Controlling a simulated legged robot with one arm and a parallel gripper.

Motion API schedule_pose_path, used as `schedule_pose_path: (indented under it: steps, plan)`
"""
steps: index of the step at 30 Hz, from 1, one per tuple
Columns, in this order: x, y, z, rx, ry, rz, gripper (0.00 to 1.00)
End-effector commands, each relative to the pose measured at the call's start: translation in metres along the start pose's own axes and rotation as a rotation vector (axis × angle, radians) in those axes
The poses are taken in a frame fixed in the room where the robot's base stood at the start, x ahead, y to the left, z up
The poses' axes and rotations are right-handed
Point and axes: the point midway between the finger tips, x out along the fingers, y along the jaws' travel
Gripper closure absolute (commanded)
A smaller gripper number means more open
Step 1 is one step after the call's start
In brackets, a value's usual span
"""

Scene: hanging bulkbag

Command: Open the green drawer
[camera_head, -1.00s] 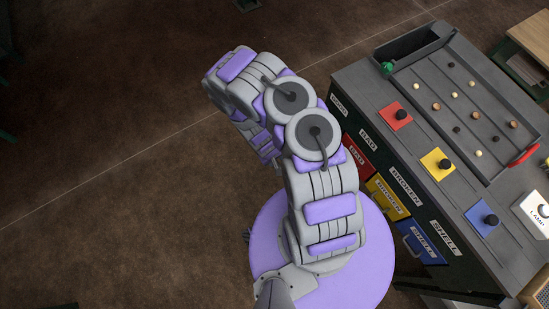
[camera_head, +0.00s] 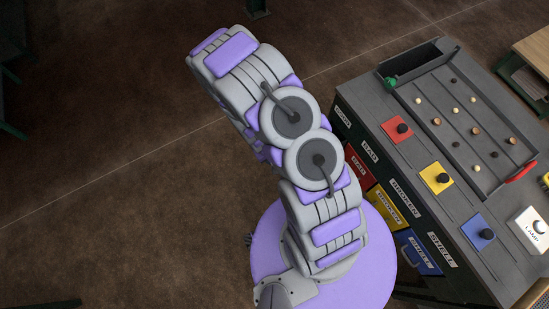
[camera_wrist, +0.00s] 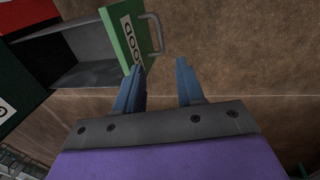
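The green drawer front (camera_wrist: 125,38), with a partly visible label, is at the top of the wrist view. It stands out from the bench, with the grey drawer interior (camera_wrist: 75,52) showing behind it. Its grey handle (camera_wrist: 160,34) sticks out to the right. My gripper (camera_wrist: 160,72) is open and empty. Its left finger is just below the drawer's lower edge; I cannot tell whether they touch. The handle is above the gap between the fingers, not between them. The green drawer and gripper are hidden in the head view.
The bench has red (camera_head: 360,167), yellow (camera_head: 388,206) and blue (camera_head: 419,252) drawers on its side. On top are a tray (camera_head: 470,110) with several small pieces and red, yellow and blue button plates. My arm stands left of the bench. The brown floor to the left is clear.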

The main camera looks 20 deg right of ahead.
Motion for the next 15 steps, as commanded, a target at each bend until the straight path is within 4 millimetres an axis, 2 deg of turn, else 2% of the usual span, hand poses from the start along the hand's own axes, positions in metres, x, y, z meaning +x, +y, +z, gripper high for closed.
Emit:
schedule_pose_path:
  steps: [1, 6, 15]
  plan:
    - [-0.008, 0.0, -0.001, 0.0, 0.004, 0.0, 0.62]
    - [-0.025, 0.0, -0.003, 0.0, 0.007, 0.0, 0.62]
    - [-0.031, 0.0, -0.001, -0.001, 0.003, 0.0, 0.62]
